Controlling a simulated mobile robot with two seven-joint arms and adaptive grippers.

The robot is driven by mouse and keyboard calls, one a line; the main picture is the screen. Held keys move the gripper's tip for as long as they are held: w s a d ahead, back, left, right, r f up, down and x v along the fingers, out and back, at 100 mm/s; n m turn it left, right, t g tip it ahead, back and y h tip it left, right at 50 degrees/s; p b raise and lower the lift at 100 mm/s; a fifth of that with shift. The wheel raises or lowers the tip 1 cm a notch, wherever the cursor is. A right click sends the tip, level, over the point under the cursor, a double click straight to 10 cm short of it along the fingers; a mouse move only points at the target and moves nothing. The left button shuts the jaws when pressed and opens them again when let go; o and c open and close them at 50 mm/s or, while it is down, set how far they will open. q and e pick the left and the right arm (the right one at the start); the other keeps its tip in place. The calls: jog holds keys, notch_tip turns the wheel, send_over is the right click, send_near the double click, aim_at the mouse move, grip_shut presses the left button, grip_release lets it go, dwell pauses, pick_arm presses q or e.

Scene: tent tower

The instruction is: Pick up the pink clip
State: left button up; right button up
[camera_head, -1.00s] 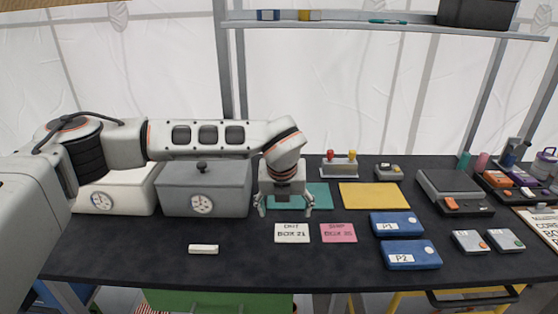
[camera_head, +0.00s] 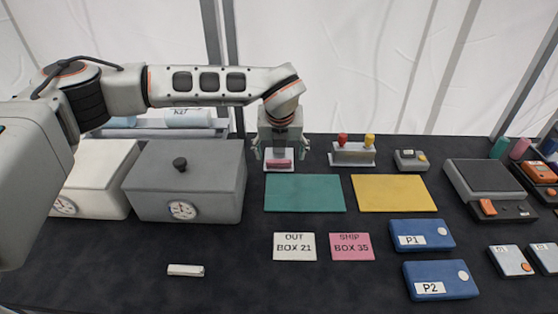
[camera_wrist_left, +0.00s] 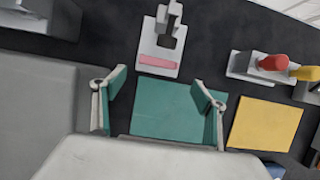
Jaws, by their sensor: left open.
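A small pink bar (camera_head: 279,163), which looks like the pink clip, sits on a white stand at the back of the table, behind the teal mat. In the left wrist view the pink bar (camera_wrist_left: 159,65) lies across the front of the stand, beyond my fingertips. My left gripper (camera_head: 281,152) is open and empty, its fingers spread to either side of the stand as seen from the head. In the left wrist view the left gripper (camera_wrist_left: 158,98) shows over the teal mat, not touching the bar. My right gripper is not in view.
The teal mat (camera_head: 304,192) and yellow mat (camera_head: 393,193) lie in front. A grey lidded box (camera_head: 190,185) stands at left. A holder with red and yellow knobs (camera_head: 353,157) stands just right of the stand.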

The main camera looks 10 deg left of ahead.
aim_at(279, 162)
pick_arm(q)
jog(key=x, duration=0.2)
jog(key=p+x, duration=0.1)
jog(key=x, duration=0.1)
jog(key=shift+w+a+f, duration=0.15)
jog(key=shift+w+a, duration=0.1)
jog(key=shift+w+f, duration=0.25)
jog(key=shift+f, duration=0.25)
jog(key=c, duration=0.8)
